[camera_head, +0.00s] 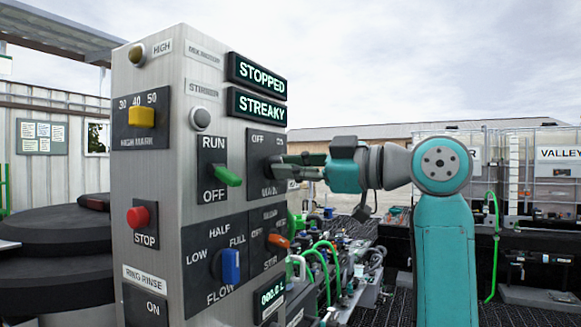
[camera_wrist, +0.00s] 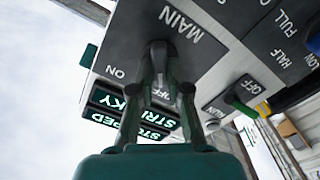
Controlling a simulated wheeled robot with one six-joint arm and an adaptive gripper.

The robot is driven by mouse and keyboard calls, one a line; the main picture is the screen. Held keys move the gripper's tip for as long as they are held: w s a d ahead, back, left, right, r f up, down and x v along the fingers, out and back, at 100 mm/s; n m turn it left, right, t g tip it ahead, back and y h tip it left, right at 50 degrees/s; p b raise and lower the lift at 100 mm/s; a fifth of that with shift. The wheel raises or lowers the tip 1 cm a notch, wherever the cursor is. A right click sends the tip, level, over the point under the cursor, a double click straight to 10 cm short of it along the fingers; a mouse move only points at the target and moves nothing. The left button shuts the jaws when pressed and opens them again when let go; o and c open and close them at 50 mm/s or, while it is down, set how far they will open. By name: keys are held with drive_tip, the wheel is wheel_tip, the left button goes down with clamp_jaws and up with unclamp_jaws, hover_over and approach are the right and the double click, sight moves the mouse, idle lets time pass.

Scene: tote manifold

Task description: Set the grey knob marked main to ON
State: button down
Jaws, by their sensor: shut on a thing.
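The main switch plate (camera_head: 260,142) is on the right-hand face of the metal control box, with OFF and ON at its top and MAIN at its bottom. In the wrist view the grey knob (camera_wrist: 158,47) stands out from the dark plate. My gripper (camera_wrist: 159,80) is shut on it, one finger on each side. The fingers partly cover the OFF label, while ON shows clear beside them. I cannot tell the knob's exact angle.
A green RUN/OFF handle (camera_head: 228,177) sits just left of the main plate. A blue flow knob (camera_head: 231,266) and an orange stir knob (camera_head: 278,241) are below. Two displays (camera_head: 257,74) above read STOPPED and STREAKY. A red stop button (camera_head: 138,216) is on the left face.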

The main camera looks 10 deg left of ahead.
drive_tip(key=shift+m, duration=0.3)
drive_tip(key=m, duration=1.3)
drive_tip(key=shift+w+d, duration=0.1)
drive_tip(key=shift+w, duration=0.15)
drive_tip(key=shift+m, duration=0.3)
drive_tip(key=c, duration=1.1)
unclamp_jaws()
drive_tip(key=shift+c, duration=0.2)
drive_tip(key=v, duration=1.2)
